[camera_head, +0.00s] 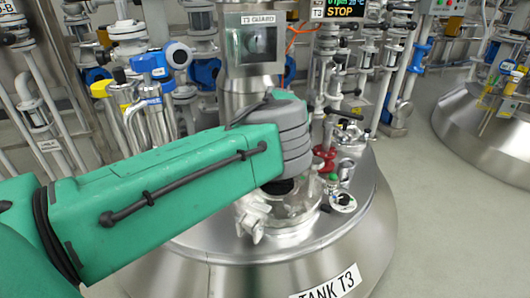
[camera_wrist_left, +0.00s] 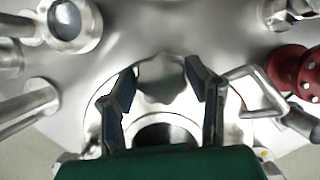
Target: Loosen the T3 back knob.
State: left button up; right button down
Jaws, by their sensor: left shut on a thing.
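Tank T3 (camera_head: 230,275), a domed steel vessel with a "TANK T3" label, fills the lower middle of the head view. My green left arm reaches across it, and the arm's grey wrist hides the gripper and knob there. In the left wrist view, my left gripper (camera_wrist_left: 162,72) has its two dark-padded fingers either side of a lobed silver knob (camera_wrist_left: 160,80), shut on it. The knob sits at the rim of a round fitting with a dark centre, partly hidden by my green wrist. My right gripper is in neither view.
A steel "T3 GUARD" box (camera_head: 253,42) stands on a column behind my wrist. A display (camera_head: 346,8) reads "STOP". A red fitting (camera_wrist_left: 297,72) and a bent metal bar (camera_wrist_left: 255,90) lie right of the fingers. Another tank (camera_head: 485,125) stands at right, with clear floor between.

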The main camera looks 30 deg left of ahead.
pick_arm(q)
jog(key=shift+s+d+f+n+g+b, duration=0.15)
jog(key=shift+f+n+g+b, duration=0.4)
jog(key=shift+n, duration=0.35)
jog(key=shift+r+n+g+b, duration=0.15)
jog(key=shift+n+g+b, duration=0.2)
jog(key=shift+n, duration=0.55)
jog(key=shift+d+r+n+g, duration=0.1)
jog(key=shift+n+g, duration=0.4)
jog(key=shift+n, duration=1)
jog(key=shift+w+n, duration=0.2)
jog(key=shift+n, duration=0.5)
jog(key=o, duration=1)
jog(key=shift+o, duration=0.8)
jog(key=shift+w, duration=0.15)
jog(key=shift+r, duration=0.15)
